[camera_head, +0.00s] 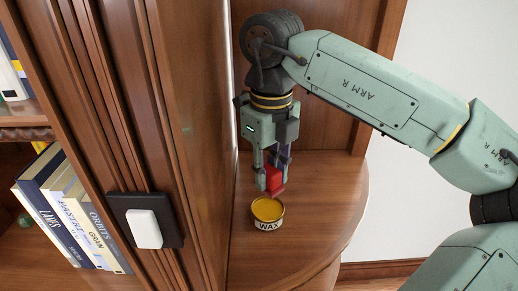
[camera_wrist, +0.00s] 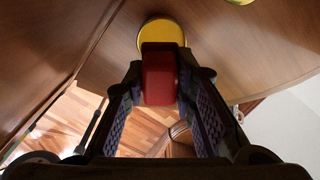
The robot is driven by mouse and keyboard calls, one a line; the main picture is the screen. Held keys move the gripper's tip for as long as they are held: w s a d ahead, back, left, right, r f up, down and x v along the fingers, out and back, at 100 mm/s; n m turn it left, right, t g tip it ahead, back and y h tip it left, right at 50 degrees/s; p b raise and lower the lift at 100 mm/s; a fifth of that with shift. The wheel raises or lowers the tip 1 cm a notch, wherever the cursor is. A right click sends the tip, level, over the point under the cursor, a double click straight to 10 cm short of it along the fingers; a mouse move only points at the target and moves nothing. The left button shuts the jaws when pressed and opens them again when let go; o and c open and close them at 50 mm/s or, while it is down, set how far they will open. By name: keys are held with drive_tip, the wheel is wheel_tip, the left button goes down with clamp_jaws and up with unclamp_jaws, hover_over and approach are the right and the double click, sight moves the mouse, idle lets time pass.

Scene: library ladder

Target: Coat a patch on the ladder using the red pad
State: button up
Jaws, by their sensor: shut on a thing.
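My gripper (camera_head: 271,172) is shut on the red pad (camera_head: 273,179), a small red block, and points down over the wooden shelf. The pad also shows in the wrist view (camera_wrist: 160,80) between my two fingertips (camera_wrist: 168,76). A round open tin labelled WAX (camera_head: 268,225), with yellow wax (camera_head: 267,209) inside, stands upright on the shelf. The pad is at the tin's far rim in the head view. In the wrist view it overlaps the yellow wax (camera_wrist: 161,31). I cannot tell whether they touch. I cannot clearly make out the ladder in either view.
Books (camera_head: 75,215) stand further left. A white wall (camera_head: 440,50) is at right.

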drive_tip(key=shift+w+a+f, duration=0.1)
drive_tip(key=shift+w, duration=0.2)
drive_tip(key=shift+s+f+b, duration=0.15)
drive_tip(key=shift+f+b, duration=0.55)
drive_tip(key=shift+f, duration=0.1)
drive_tip(key=shift+f+b, duration=1.2)
drive_tip(key=shift+f, duration=0.9)
drive_tip(key=shift+f+b, duration=0.55)
drive_tip(key=shift+b, duration=0.1)
drive_tip(key=shift+r+p, duration=2.4)
drive_tip(key=shift+r, duration=1.15)
